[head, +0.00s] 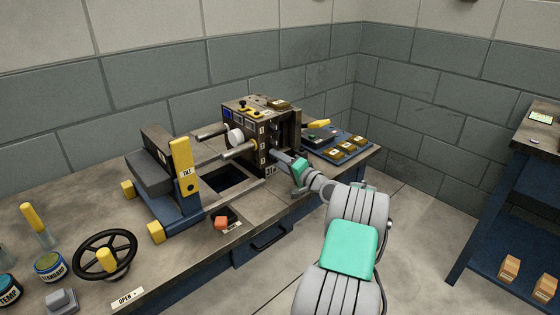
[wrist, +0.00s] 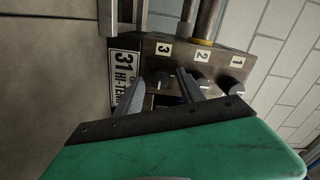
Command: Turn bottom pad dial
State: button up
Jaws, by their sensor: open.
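The machine block (head: 250,128) stands at the back of the bench, with a side panel of dials facing my arm. In the wrist view the panel carries dark round dials marked 1, 2 and 3. The dial by label 3 (wrist: 160,80), nearest the "31 HI-TEMP" plate (wrist: 124,70), is the bottom one. My gripper (wrist: 159,78) is open, with one finger on each side of this dial. I cannot tell whether the fingers touch it. Dial 2 (wrist: 218,87) is just right of the right finger, and dial 1 (wrist: 235,90) lies further right. In the head view my gripper (head: 279,160) hides the panel's lower part.
A black handwheel (head: 105,255) and jars (head: 50,267) stand at front left.

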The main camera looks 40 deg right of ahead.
jog(key=s, duration=0.7)
jog(key=shift+s+d+p, duration=0.1)
jog(key=shift+s+p, duration=0.2)
jog(key=shift+s, duration=0.1)
